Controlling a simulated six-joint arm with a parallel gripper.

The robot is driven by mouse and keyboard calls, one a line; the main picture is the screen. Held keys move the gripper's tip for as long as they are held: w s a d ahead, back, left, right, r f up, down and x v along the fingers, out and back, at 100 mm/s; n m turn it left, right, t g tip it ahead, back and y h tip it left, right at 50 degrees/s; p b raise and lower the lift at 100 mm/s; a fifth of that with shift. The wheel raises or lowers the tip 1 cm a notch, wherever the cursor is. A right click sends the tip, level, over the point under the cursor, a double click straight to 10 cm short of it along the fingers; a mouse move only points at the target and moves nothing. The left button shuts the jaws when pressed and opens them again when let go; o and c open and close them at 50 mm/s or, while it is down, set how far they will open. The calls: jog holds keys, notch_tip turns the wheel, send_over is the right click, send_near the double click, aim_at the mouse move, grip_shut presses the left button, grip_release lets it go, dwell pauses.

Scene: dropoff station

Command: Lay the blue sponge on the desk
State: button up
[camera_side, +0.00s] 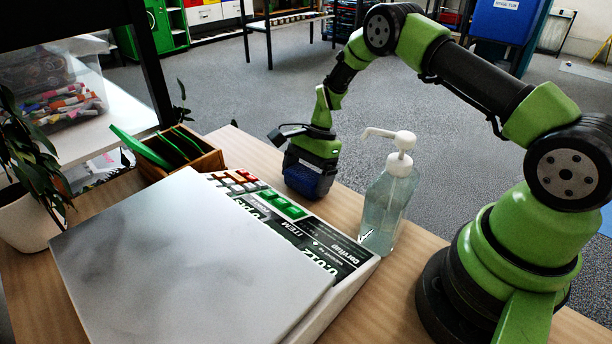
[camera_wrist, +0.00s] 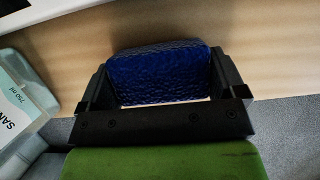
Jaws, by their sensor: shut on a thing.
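The blue sponge (camera_wrist: 162,75) is between the two fingers of my gripper (camera_wrist: 165,92) in the wrist view, which is shut on it. In the side view the sponge (camera_side: 303,183) shows as a dark blue block under my gripper (camera_side: 312,165), low at the desk's far edge, behind the scale. The wooden desk (camera_side: 405,290) shows around it, and its bare wood (camera_wrist: 75,70) lies beyond the sponge in the wrist view. I cannot tell whether the sponge touches the desk.
A scale with a grey plate (camera_side: 185,265) and keypad fills the middle of the desk. A sanitizer pump bottle (camera_side: 388,205) stands right of my gripper. A wooden box with green items (camera_side: 205,158) and a potted plant (camera_side: 25,215) stand left. The floor lies beyond the desk edge.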

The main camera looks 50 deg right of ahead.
jog(key=shift+f, duration=0.2)
jog(key=o, duration=0.5)
jog(key=shift+o, duration=0.2)
notch_tip(320, 180, up, 19)
jog(key=s+d+n+t, duration=0.1)
jog(key=s+d+n, duration=0.1)
jog(key=n, duration=0.1)
jog(key=s+a+r+n+t+h, duration=0.2)
jog(key=s+a+r+n, duration=0.3)
jog(key=r, duration=0.4)
jog(key=s+a+r+n+t, duration=0.1)
jog(key=s+n+t, duration=0.1)
jog(key=s, duration=0.6)
jog(key=s+a+r+n+t, duration=0.1)
jog(key=s+n, duration=0.3)
jog(key=s, duration=0.4)
jog(key=shift+a+r+t, duration=0.4)
jog(key=shift+a+t, duration=0.2)
jog(key=shift+a, duration=0.2)
jog(key=shift+s, duration=0.1)
